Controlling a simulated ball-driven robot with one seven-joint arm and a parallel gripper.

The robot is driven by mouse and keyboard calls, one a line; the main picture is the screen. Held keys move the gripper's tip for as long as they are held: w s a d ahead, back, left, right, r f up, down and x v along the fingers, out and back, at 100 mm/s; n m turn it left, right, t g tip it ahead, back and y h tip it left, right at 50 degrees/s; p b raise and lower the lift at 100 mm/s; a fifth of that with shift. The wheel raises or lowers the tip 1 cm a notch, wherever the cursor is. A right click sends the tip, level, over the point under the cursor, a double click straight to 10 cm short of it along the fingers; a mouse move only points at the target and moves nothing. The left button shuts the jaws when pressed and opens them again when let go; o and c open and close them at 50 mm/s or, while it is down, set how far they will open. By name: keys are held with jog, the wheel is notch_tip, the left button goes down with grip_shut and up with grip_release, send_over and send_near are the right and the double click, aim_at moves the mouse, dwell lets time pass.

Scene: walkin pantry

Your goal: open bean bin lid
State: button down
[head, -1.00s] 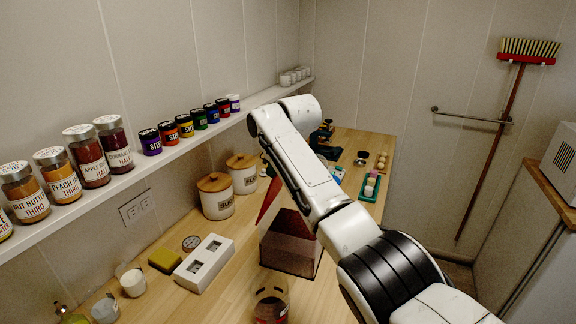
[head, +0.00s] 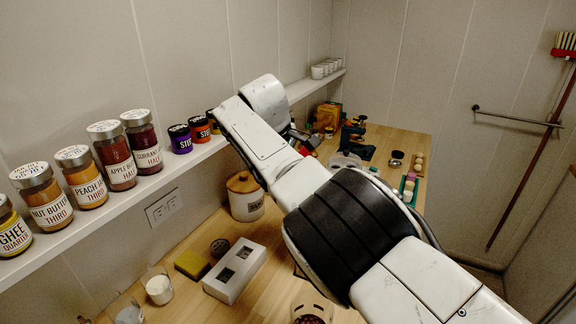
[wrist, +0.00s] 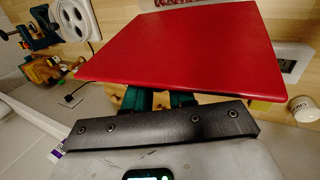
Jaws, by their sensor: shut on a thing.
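The red bin lid (wrist: 180,48) fills the upper middle of the wrist view as a flat, tilted panel. My gripper's dark green fingers (wrist: 160,98) are at the lid's near edge, shut on it; the tips are partly hidden under the panel. In the head view only a small red bit (head: 304,151) shows beside my arm, which hides my gripper and the bin. A strip of red lettering on white (wrist: 185,2) shows past the lid's far edge, too cut off to read.
A wooden-lidded canister (head: 245,196), a white block with two openings (head: 235,270) and a jar (head: 311,306) stand on the counter. Jars line the shelf (head: 110,195) at left. A dark green device (head: 353,133) stands farther back.

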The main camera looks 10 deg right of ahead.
jog(key=shift+f, duration=0.1)
dwell(0.4)
jog(key=c, duration=1)
grip_release()
jog(key=b+v, duration=0.2)
jog(key=v, duration=0.8)
jog(key=shift+a+r, duration=0.15)
jog(key=shift+r, duration=0.25)
jog(key=shift+f, duration=0.1)
